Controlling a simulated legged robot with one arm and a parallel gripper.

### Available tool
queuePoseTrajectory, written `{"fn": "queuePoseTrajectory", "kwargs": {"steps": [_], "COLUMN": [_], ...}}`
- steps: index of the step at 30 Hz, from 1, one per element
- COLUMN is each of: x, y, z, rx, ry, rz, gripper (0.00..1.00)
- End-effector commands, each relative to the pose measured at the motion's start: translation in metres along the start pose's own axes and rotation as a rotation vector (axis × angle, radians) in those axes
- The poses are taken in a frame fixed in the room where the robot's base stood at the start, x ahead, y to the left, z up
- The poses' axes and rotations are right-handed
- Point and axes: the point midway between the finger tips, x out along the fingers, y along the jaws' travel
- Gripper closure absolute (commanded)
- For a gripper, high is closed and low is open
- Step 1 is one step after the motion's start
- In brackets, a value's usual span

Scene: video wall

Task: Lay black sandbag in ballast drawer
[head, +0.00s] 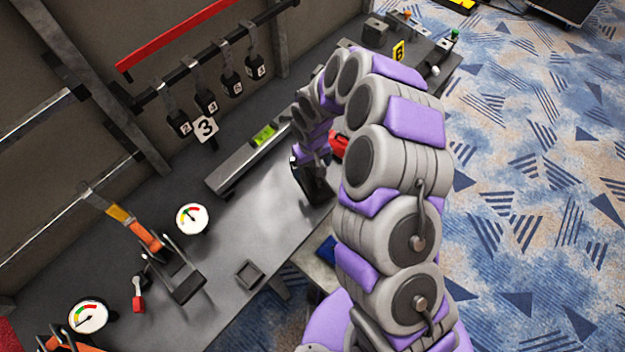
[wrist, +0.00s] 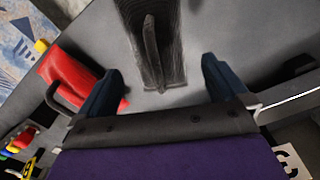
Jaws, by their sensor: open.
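The black sandbag (wrist: 172,45), dark and ribbed with a strap handle along its top, lies on the grey bench in the wrist view. My gripper (wrist: 160,88) is open, with one dark blue finger on each side of the picture. The sandbag is ahead of the gap between the fingers, and nothing is held. In the head view my gripper (head: 309,182) is low over the bench, and I cannot clearly separate the sandbag from it there. A grey tray-like part (head: 312,266) below the bench's front edge may be the ballast drawer; my arm hides much of it.
A red object (wrist: 70,78) lies close beside the left finger. On the bench (head: 255,235) are a level (head: 263,136), gauges (head: 191,219) and orange-handled clamps (head: 147,238). Numbered black hangers (head: 232,82) hang from a rail behind. A blue item (head: 327,250) shows below the bench edge.

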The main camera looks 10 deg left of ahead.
Motion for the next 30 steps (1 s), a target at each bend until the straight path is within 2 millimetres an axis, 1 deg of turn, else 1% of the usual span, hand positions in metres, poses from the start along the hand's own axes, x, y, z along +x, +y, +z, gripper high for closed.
{"fn": "queuePoseTrajectory", "kwargs": {"steps": [1,8,11,15,18,21,26,30], "x": [0.006,0.015,0.026,0.048,0.06,0.063,0.062,0.062], "y": [0.0,0.0,0.001,0.003,0.003,0.003,0.004,0.004], "z": [0.0,0.0,0.0,0.001,0.002,0.002,0.001,0.001], "rx": [0.0,0.001,0.0,0.0,0.001,0.0,0.0,0.0], "ry": [-0.001,0.0,-0.001,-0.003,-0.005,-0.003,-0.001,-0.001], "rz": [0.0,-0.001,0.0,0.0,-0.001,0.0,0.0,-0.001], "gripper": [0.0,0.0,0.0,0.0,0.0,0.0,0.0,0.13]}}
